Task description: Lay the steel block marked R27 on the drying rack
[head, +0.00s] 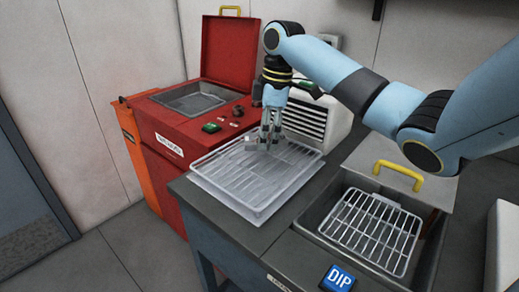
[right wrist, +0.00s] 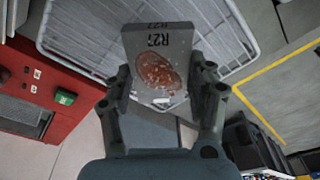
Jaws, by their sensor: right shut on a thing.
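The steel block marked R27 (right wrist: 160,62) is grey, with a red-brown patch on the face below its mark. My right gripper (right wrist: 165,85) is shut on it, one finger on each side. In the head view my right gripper (head: 268,143) points down over the far part of the drying rack (head: 235,188), a pale wire rack on the bench. The block is small and partly hidden by the fingers there. In the right wrist view the rack (right wrist: 85,32) shows behind the block. I cannot tell whether the block touches the rack. My left gripper is not in view.
A red machine (head: 190,128) with its lid up stands left of the bench. A white louvred unit (head: 310,118) is behind the rack. An open dip tank with a wire basket (head: 372,232) and yellow handle lies to the right. The rack's near part is bare.

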